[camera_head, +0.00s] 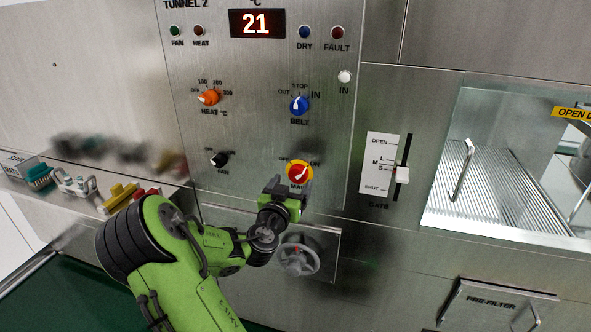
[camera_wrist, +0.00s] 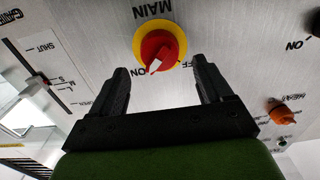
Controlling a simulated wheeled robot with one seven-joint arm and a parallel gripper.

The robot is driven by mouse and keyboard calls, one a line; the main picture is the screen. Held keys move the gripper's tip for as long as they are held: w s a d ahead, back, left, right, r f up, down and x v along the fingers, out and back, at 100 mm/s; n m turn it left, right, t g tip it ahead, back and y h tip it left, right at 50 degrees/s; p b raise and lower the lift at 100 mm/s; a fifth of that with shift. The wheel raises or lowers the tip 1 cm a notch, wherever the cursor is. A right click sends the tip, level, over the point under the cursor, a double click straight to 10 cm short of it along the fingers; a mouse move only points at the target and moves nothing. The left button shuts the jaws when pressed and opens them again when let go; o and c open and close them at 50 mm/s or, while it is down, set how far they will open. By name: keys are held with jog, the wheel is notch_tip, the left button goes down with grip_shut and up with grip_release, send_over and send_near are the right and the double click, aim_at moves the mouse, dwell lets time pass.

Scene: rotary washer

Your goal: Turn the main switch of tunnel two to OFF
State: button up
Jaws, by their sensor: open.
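The main switch (camera_head: 299,172) is a red knob on a yellow disc, low on the TUNNEL 2 panel (camera_head: 330,140). In the wrist view the switch (camera_wrist: 158,48) appears upside down, with its white pointer turned to the ON side, away from the OFF label at lower right. My gripper (camera_head: 289,187) is just below and in front of the switch. In the wrist view my gripper (camera_wrist: 162,80) is open, one dark finger on each side below the knob, with nothing between the pads. The fingers look apart from the knob. Part of the MAIN label is hidden in the head view.
The black FAN knob (camera_head: 219,160), orange HEAT knob (camera_head: 208,97) and blue BELT knob (camera_head: 299,105) are on the same panel. A grey handwheel (camera_head: 299,260) is below my gripper. The gate slider (camera_head: 402,173) is to the right. Brushes and small items lie on the left ledge.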

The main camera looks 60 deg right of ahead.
aim_at(296, 177)
jog(key=d, duration=0.3)
jog(key=shift+w+d+p, duration=0.35)
jog(key=shift+d+p, duration=0.05)
jog(key=c, duration=1)
